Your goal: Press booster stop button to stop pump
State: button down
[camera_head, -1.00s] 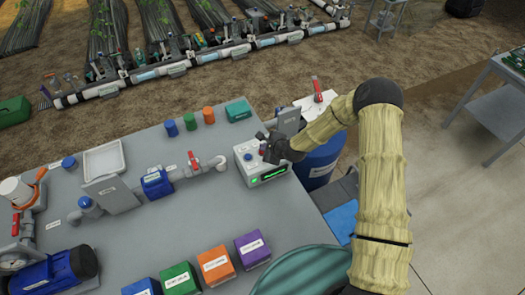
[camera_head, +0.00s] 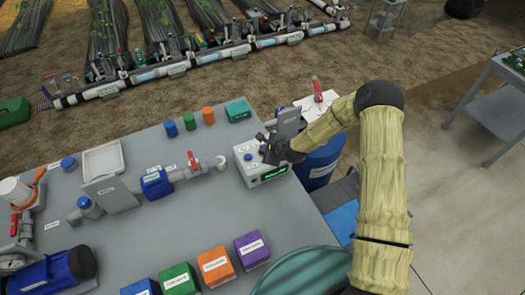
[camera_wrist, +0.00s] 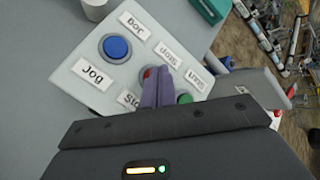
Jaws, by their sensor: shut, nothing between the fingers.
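The booster control box (camera_head: 246,160) is a pale box with a small green-lit display (camera_head: 275,174) on its front; the display's text is too small to read. In the wrist view its panel (camera_wrist: 85,75) carries a blue button (camera_wrist: 116,47) by a "Jog" label, a green button (camera_wrist: 185,98) and labels reading "Stop". A bit of red (camera_wrist: 147,73), seemingly the stop button, shows at the tips of my gripper (camera_wrist: 155,76). My gripper is shut and empty, over the panel. Its fingers hide most of the red button, and I cannot tell whether they touch it.
A grey plate (camera_head: 288,122) stands close behind the box, near my wrist. Left of it are a pipe with a red-handled valve (camera_head: 193,160) and colored bottles. Labelled boxes, including a purple one (camera_head: 252,249), line the bench's near edge. The bench (camera_head: 180,215) is clear between.

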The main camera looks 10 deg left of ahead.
jog(key=shift+r+p, duration=0.45)
jog(key=shift+r, duration=0.3)
jog(key=shift+r+p, duration=1.5)
jog(key=shift+r, duration=1.05)
